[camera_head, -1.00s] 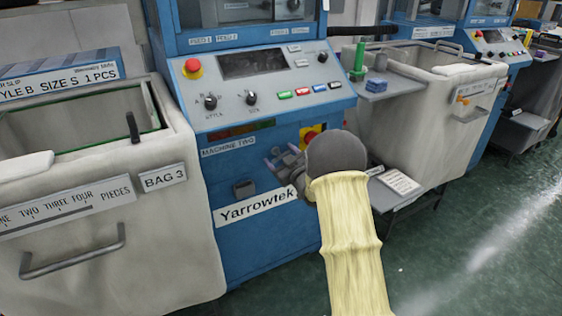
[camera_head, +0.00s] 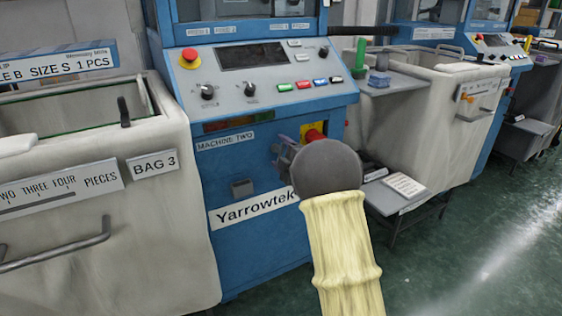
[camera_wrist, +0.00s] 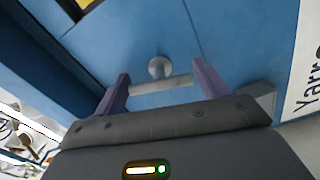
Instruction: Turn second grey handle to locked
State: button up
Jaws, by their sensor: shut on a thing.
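A grey T-shaped handle (camera_wrist: 160,84) stands out from the blue front panel in the wrist view. Its crossbar spans the space between my gripper's two purple fingers. My gripper (camera_wrist: 162,82) is shut on this handle, one finger at each end of the bar. In the head view my gripper (camera_head: 283,150) is against the front of machine two, and my round wrist hides the handle there. A grey square fitting (camera_head: 242,188) is lower left on the same panel. I cannot see any locked marking by the handle.
A red and yellow switch (camera_head: 314,132) is close to the right of my gripper. The control panel (camera_head: 265,80) with a red button (camera_head: 189,57) is above. A fabric bag bin (camera_head: 150,235) stands left, and a small shelf (camera_head: 410,201) juts out right.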

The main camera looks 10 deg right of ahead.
jog(key=shift+a+n+b, duration=0.1)
jog(key=shift+n+b, duration=1.05)
jog(key=shift+n, duration=0.45)
jog(key=o, duration=0.9)
jog(key=shift+c, duration=0.2)
jog(key=shift+s, duration=0.1)
jog(key=p+v, duration=0.3)
jog(key=v, duration=1.4)
